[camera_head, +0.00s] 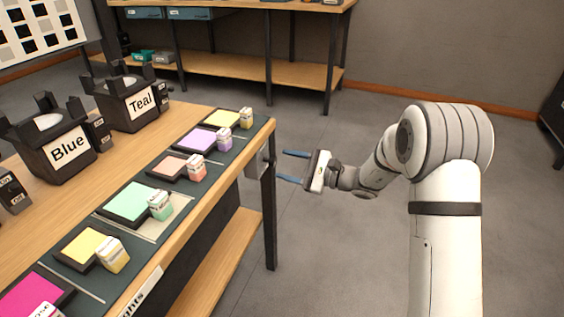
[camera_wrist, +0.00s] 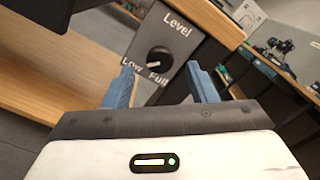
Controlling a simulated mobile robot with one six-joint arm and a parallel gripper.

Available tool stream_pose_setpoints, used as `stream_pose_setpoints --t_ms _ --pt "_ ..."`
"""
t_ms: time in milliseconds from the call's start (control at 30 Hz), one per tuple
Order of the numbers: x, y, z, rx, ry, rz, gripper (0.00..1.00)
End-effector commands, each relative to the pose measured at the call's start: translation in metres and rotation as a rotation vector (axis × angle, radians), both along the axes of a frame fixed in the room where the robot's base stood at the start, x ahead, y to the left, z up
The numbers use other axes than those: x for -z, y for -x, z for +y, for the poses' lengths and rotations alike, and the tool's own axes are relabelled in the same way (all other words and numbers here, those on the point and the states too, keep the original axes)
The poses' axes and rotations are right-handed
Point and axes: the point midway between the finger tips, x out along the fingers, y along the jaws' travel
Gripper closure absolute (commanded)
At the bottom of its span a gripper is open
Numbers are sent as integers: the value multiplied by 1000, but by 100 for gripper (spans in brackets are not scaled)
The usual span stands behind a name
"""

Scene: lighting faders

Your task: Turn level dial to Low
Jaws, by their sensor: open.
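The level dial (camera_wrist: 158,58) is a round black knob on a grey panel (camera_wrist: 182,40) marked "Level", with "Low" at its lower left and "Full" below it. My gripper (camera_head: 281,166) is open and empty, with blue fingers pointing at the panel across a small gap. In the wrist view my gripper (camera_wrist: 160,72) has one finger on each side of the dial, apparently short of it.
The wooden table (camera_head: 262,128) carries color swatches with small boxes, and the "Blue" (camera_head: 68,150) and "Teal" (camera_head: 140,104) lamps. A black table leg (camera_head: 269,215) stands below the panel. Floor right of the table is clear around my arm. A workbench (camera_head: 240,66) stands behind.

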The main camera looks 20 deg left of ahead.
Motion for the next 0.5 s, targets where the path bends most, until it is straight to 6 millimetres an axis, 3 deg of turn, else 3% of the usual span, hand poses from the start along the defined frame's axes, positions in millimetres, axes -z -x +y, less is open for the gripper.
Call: stream_pose_setpoints --t_ms 233,500 --pt "-2 3 -42 3 0 2 48" --pt "0 4 -54 0 0 0 48"
